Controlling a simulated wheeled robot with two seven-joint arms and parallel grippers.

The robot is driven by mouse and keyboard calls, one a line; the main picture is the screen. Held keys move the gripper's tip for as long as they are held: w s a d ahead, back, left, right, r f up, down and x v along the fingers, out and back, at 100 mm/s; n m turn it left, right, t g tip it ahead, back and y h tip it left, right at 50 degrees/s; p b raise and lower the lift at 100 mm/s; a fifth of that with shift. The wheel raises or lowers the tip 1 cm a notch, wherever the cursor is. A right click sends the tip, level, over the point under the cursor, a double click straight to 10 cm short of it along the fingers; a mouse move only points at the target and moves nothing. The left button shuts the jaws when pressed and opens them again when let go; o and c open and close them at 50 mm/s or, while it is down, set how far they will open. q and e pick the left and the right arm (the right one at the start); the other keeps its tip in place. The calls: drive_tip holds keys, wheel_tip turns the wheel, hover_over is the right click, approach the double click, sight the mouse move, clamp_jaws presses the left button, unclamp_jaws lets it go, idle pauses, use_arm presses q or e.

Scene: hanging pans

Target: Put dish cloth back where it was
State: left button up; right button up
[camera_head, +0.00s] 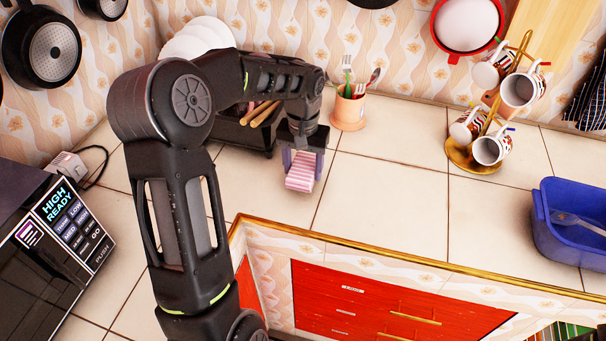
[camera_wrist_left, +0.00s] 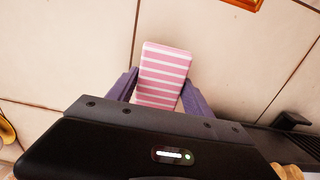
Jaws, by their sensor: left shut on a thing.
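The dish cloth (camera_head: 300,176) is a folded pink and white striped block. My left gripper (camera_head: 302,160) is shut on it, over the tiled counter in front of the black dish rack (camera_head: 243,136). In the left wrist view the cloth (camera_wrist_left: 163,72) sits between the two purple fingers of the left gripper (camera_wrist_left: 158,98). I cannot tell whether the cloth touches the counter. My right gripper is not in view.
An orange utensil cup (camera_head: 348,110) stands just right of the gripper. A mug tree (camera_head: 474,155) and blue tub (camera_head: 570,235) stand further right. A microwave (camera_head: 50,250) is at left. The counter's gold edge (camera_head: 400,258) lies in front; its middle tiles are clear.

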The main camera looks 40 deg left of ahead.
sight(303, 176)
use_arm(q)
drive_tip(key=shift+f, duration=1.45)
drive_tip(key=shift+f, duration=0.2)
drive_tip(key=o, duration=1.3)
drive_tip(key=shift+r, duration=0.15)
wheel_tip(303, 176, up, 12)
drive_tip(key=shift+r+b, duration=0.1)
drive_tip(key=shift+b, duration=0.3)
